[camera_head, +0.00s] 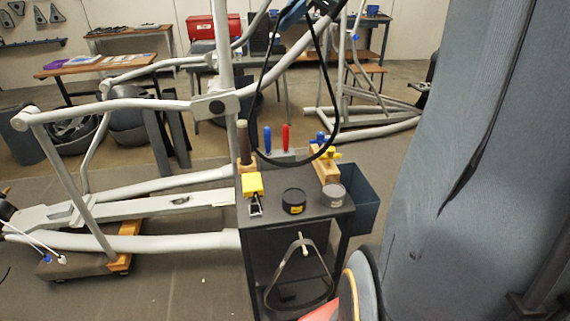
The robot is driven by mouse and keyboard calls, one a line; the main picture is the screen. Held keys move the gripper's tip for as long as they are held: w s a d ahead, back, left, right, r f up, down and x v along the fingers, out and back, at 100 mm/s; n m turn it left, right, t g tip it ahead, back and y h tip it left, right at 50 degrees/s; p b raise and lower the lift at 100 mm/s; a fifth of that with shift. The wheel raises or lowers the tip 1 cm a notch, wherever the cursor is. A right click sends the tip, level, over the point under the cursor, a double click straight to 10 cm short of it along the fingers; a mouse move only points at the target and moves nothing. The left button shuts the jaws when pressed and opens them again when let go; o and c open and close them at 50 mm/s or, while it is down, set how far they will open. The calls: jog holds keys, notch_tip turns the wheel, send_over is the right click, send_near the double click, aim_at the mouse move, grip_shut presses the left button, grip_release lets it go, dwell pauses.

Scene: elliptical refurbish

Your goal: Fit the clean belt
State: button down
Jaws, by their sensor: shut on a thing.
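A thin black belt (338,112) hangs as a long open loop from the top of the view, in front of the grey frame and above the tool trolley. My gripper (303,12), blue and dark, is at the top edge and partly cut off. It is shut on the upper part of the belt. The pale grey elliptical frame (150,106) stands at left and centre, with its long rails low on the floor. I cannot tell whether the belt touches the frame or the trolley items behind it.
A dark trolley (262,218) holds a yellow clamp (253,184), a black tin (293,201), a grey tin (333,195), and blue and red-handled tools (285,138). A large grey surface (465,150) blocks the right side.

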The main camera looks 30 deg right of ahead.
aim_at(312, 32)
jog(key=w+f, duration=0.4)
jog(key=f, duration=0.6)
jog(key=shift+d+t+b, duration=0.3)
jog(key=shift+t+b, duration=0.1)
jog(key=c, duration=1.7)
grip_release()
jog(key=b+v, duration=0.1)
jog(key=v, duration=1.1)
jog(key=shift+a+r, duration=0.1)
jog(key=shift+r, duration=0.05)
